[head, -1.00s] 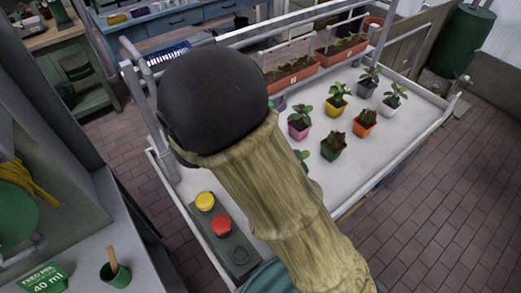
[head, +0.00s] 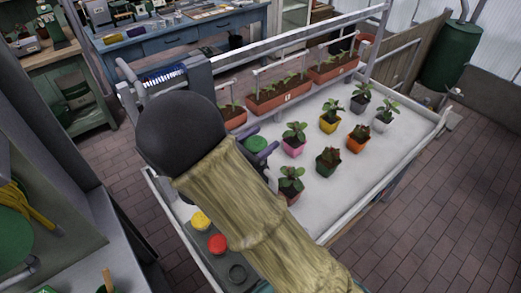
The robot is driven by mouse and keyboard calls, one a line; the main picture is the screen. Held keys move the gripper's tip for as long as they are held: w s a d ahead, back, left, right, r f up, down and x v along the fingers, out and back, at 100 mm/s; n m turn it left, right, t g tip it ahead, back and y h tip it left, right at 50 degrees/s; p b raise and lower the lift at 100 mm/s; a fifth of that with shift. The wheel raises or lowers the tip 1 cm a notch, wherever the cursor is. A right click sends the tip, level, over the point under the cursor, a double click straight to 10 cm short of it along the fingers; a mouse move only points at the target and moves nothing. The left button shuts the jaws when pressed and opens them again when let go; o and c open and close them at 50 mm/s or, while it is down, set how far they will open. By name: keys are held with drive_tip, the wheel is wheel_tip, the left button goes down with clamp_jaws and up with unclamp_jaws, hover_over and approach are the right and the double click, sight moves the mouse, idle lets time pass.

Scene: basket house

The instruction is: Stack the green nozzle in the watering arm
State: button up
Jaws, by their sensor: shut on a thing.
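My gripper (head: 264,151) shows just past my dark wrist, above the white plant table (head: 335,119). Its purple-grey fingers are shut on the round green nozzle (head: 255,144), of which the top face shows. A yellow nozzle (head: 200,220) and a red nozzle (head: 217,243) sit in a grey holder (head: 238,286) at the table's near left corner, beside an empty round slot. A grey gantry with a blue coil (head: 165,75) stands at the table's left end; I cannot tell for sure which part is the watering arm. My arm hides part of the table.
Several small potted plants (head: 328,159) stand right of my gripper. A grey bench (head: 90,262) is at lower left. Brick floor (head: 440,215) is clear at right.

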sight(260, 150)
drive_tip(key=shift+f+p, duration=0.3)
drive_tip(key=shift+f, duration=1.65)
drive_tip(key=shift+f, duration=0.3)
drive_tip(key=o, duration=1)
drive_tip(key=shift+o, duration=0.2)
drive_tip(key=shift+r, duration=0.15)
drive_tip(key=shift+r, duration=0.25)
drive_tip(key=b+v, duration=0.3)
drive_tip(key=v, duration=0.9)
drive_tip(key=shift+b, duration=0.35)
drive_tip(key=shift+f, duration=0.2)
